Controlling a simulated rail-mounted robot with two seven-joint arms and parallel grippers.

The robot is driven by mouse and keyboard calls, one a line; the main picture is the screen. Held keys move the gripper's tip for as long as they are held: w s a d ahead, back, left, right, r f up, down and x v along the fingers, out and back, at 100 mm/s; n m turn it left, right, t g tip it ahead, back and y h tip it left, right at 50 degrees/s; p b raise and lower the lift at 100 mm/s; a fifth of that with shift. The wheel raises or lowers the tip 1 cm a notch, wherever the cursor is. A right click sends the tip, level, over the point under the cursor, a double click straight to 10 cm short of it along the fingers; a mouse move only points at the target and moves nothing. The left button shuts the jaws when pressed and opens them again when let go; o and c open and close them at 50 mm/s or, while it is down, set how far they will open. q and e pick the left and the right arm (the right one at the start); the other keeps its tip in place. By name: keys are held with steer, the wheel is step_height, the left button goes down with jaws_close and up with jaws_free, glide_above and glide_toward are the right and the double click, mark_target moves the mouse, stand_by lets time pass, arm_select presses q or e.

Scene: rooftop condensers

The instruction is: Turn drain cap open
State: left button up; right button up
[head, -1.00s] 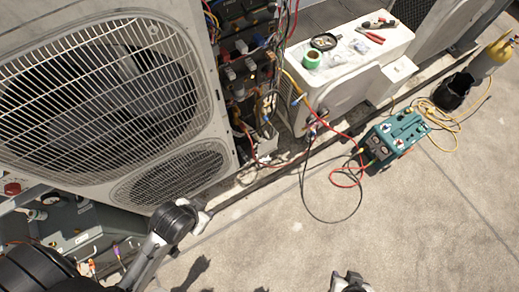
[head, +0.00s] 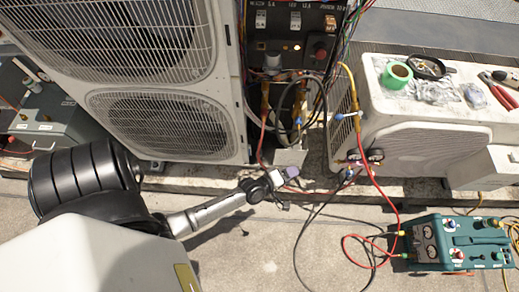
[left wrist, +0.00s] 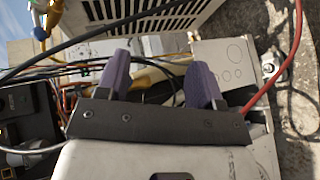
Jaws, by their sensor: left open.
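My left gripper (head: 287,173) is low in front of the open service bay, to the right of the large condenser (head: 165,130). In the left wrist view its two purple fingers (left wrist: 160,80) stand apart, with no object clearly held between them. Beyond them are dark cables, a yellowish pipe or hose (left wrist: 150,74) and a pale metal plate (left wrist: 222,62). I cannot make out a drain cap for certain in either view. My right gripper is not in view.
Red and black hoses run from the bay to a teal gauge unit (head: 458,243) on the concrete. A smaller white condenser (head: 430,115) stands right, with green tape (head: 397,73), a black tray (head: 427,67) and red-handled pliers (head: 500,92) on top. Open concrete lies in front.

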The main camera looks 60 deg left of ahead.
arm_select(q)
steer(key=a+f+n+y+b, duration=0.4)
steer(key=f+n+b, duration=0.2)
steer(key=f, duration=0.3)
steer(key=a+f+n+y+b, duration=0.4)
steer(key=f+n+b, duration=0.15)
steer(key=f, duration=0.45)
steer(key=n+g+y+b, duration=0.4)
steer(key=n+y+b, duration=0.35)
steer(key=n, duration=0.25)
glide_toward(259, 156)
steer(key=b+x, duration=0.4)
steer(key=x, duration=0.4)
steer(key=shift+w+a, duration=0.3)
steer(key=shift+b+x, duration=0.3)
steer(key=shift+x, duration=0.5)
steer(key=shift+r, duration=0.1)
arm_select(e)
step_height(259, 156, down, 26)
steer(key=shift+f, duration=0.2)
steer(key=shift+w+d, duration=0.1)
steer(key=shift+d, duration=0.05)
arm_select(q)
steer(key=shift+c, duration=0.7)
steer(key=c, duration=0.8)
